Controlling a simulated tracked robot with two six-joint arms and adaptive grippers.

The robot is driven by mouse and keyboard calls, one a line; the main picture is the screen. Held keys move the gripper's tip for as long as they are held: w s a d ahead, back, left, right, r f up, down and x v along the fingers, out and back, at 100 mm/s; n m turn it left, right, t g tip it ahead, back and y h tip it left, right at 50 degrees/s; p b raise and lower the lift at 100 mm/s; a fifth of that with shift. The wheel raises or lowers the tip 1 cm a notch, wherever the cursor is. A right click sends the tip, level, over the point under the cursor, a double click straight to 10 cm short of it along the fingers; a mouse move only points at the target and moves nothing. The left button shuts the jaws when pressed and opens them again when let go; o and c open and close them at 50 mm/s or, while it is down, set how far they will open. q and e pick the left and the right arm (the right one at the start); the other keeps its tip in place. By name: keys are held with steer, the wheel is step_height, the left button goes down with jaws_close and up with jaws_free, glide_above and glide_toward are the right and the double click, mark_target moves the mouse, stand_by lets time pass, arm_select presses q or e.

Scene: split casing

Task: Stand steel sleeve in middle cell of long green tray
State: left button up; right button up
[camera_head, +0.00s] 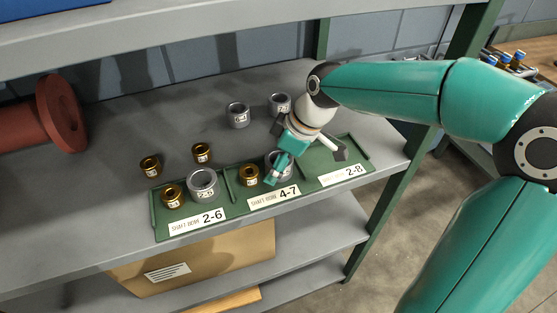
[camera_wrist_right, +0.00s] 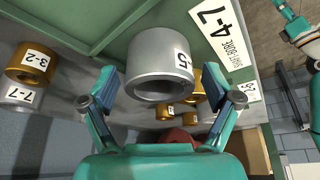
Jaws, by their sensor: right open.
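The long green tray (camera_head: 220,216) lies along the shelf's front edge. Its middle cell, labelled 4-7, holds a brass bush (camera_head: 249,175) and a steel sleeve (camera_head: 273,157), partly hidden by my right gripper (camera_head: 279,171). In the right wrist view that steel sleeve (camera_wrist_right: 159,55) stands in the cell, between my right gripper's spread fingers (camera_wrist_right: 162,97). The fingers look apart from its wall. The left cell, labelled 2-6, holds a steel sleeve (camera_head: 202,182) and a brass bush (camera_head: 173,196). The right cell, labelled 2-8, looks empty. My left gripper (camera_wrist_right: 284,10) shows small in the wrist view; its jaws are unclear.
Two steel sleeves (camera_head: 238,115) (camera_head: 280,104) stand behind the tray. Two brass bushes (camera_head: 150,166) (camera_head: 201,152) stand behind its left end. A red flanged part (camera_head: 45,122) lies at the far left. An upper shelf (camera_head: 170,30) overhangs the back.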

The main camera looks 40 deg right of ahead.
steer(key=v, duration=0.7)
steer(key=shift+s+r, duration=0.1)
steer(key=shift+r, duration=0.05)
stand_by(0.3)
